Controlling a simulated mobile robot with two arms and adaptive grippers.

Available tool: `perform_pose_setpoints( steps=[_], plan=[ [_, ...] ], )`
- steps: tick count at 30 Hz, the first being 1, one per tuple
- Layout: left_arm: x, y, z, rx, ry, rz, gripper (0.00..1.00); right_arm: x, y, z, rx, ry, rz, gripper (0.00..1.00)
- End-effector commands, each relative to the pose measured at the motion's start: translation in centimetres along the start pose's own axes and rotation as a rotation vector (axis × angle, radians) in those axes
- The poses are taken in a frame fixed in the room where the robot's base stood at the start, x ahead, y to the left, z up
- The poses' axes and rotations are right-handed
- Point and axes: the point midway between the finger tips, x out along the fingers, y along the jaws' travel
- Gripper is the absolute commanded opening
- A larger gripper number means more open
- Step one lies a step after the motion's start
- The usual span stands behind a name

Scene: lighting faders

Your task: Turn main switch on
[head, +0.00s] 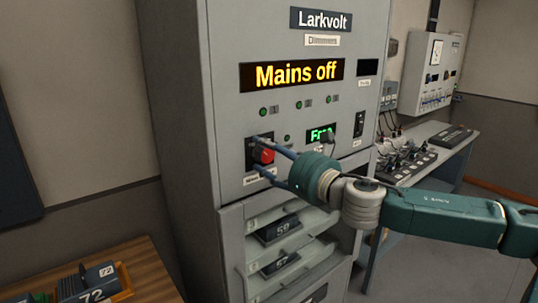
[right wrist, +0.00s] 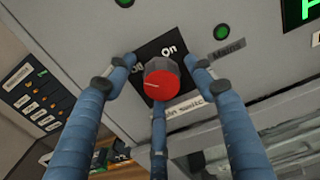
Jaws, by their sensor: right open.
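The main switch is a red rotary knob (head: 264,155) on a dark square plate low on the grey cabinet front. In the right wrist view the knob (right wrist: 163,80) sits below the printed words Off and On, above a label partly hidden by a finger. A pale mark on its face runs towards the left. The cabinet display (head: 292,75) reads "Mains off". My right gripper (head: 272,154) is open at the panel, its blue fingers spread around the knob. In the right wrist view gaps show between the side fingers and knob; contact of the lower finger is unclear. My left gripper is out of view.
A small green display (head: 321,133) and a black rocker switch (head: 359,124) are right of the knob. Open shelves with numbered dark modules (head: 277,230) lie below. A bench with a fader desk (head: 408,163) stands at right, a wooden table (head: 148,262) at lower left.

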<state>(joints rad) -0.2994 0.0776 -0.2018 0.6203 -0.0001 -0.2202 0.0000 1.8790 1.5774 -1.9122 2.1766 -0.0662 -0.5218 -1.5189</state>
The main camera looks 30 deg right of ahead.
Motion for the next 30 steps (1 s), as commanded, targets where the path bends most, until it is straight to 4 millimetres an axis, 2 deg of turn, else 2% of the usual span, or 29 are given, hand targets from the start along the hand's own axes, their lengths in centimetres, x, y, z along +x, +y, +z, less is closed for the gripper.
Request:
perform_pose_setpoints(
  steps=[2, 3, 9, 20, 30],
  plan=[
    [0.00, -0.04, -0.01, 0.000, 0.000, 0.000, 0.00, -0.02, 0.00, 0.00, 0.000, 0.000, 0.000, 0.54],
    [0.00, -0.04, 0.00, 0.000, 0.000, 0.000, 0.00, -0.02, 0.01, 0.00, 0.000, 0.000, 0.000, 0.50],
    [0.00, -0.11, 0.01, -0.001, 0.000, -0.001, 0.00, -0.03, -0.01, 0.05, 0.000, -0.001, 0.000, 0.11],
    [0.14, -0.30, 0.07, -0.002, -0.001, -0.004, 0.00, -0.03, -0.11, 0.14, 0.041, -0.004, -0.002, 0.10],
    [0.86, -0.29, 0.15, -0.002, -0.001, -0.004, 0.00, -0.02, -0.34, -0.11, 0.269, -0.002, -0.005, 0.10]
  ],
)
